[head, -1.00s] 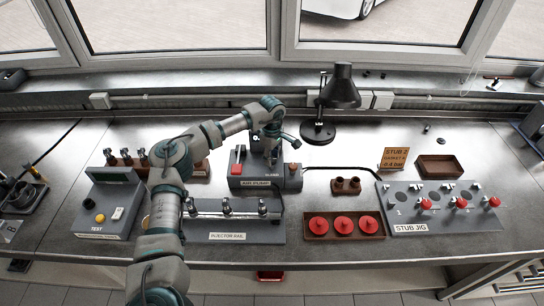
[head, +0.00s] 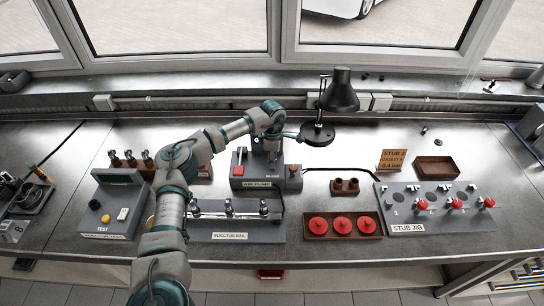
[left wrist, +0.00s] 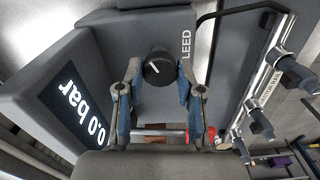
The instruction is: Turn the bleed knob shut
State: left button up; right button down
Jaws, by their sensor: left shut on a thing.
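The bleed knob (left wrist: 158,69) is black and round with a pale pointer line, on the grey housing by the lettering "LEED" in the left wrist view. My left gripper (left wrist: 157,78) is shut on it, one finger on each side. In the head view my left gripper (head: 271,148) is over the back of the air pump (head: 250,184) and hides the knob. The pump's display (left wrist: 80,108) reads 0.0 bar in the left wrist view. My right gripper is not in view.
A black lamp (head: 338,95) stands just right of my left gripper. The injector rail (head: 235,237) lies in front of the pump. A tray with red caps (head: 312,237) and the stub jig (head: 440,216) are to the right.

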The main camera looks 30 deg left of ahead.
pick_arm(q)
jog(key=n+p, duration=0.1)
jog(key=n, duration=0.2)
jog(key=n+p, duration=0.1)
jog(key=n, duration=0.2)
jog(key=shift+w+r+n+p, duration=0.1)
jog(key=shift+r+n+p, duration=0.1)
jog(key=shift+n+p, duration=0.1)
jog(key=n+p, duration=0.2)
jog(key=n, duration=0.4)
jog(key=shift+w, duration=0.1)
jog(key=shift+r, duration=0.1)
jog(key=o, duration=0.9)
jog(key=shift+c, duration=0.2)
jog(key=o, duration=0.3)
jog(key=shift+f, duration=0.25)
notch_tip(320, 180, up, 12)
